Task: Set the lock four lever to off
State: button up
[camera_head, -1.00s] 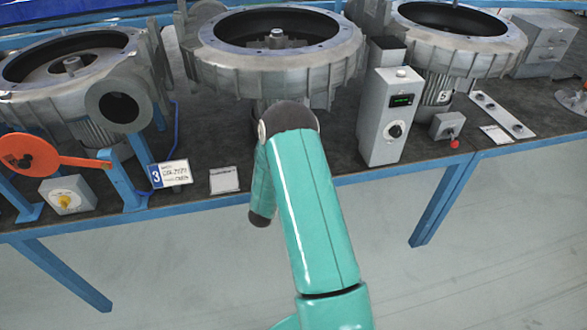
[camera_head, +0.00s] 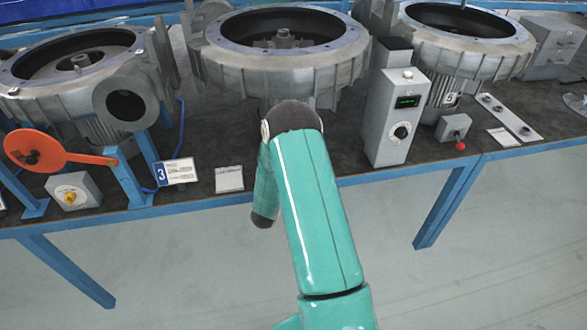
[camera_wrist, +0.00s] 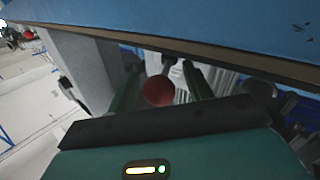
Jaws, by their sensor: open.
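A red ball knob (camera_wrist: 158,91) shows in the wrist view, between the two fingers of my open gripper (camera_wrist: 163,72). It looks like the knob of the lock four lever, but no label on it is readable. Whether a finger touches it I cannot tell. A dark rod end (camera_wrist: 171,59) shows just beyond the knob. In the head view my teal arm covers the bench front below the middle blower (camera_head: 285,55), so the lever and my gripper are hidden there.
The blue bench edge (camera_wrist: 230,25) runs close above the fingers in the wrist view. In the head view a grey control box (camera_head: 394,118) stands right of my arm. A small box with a red-knobbed lever (camera_head: 457,130) is farther right. An orange lever (camera_head: 75,155) is at left.

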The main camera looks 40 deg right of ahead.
jog(key=v, duration=1.3)
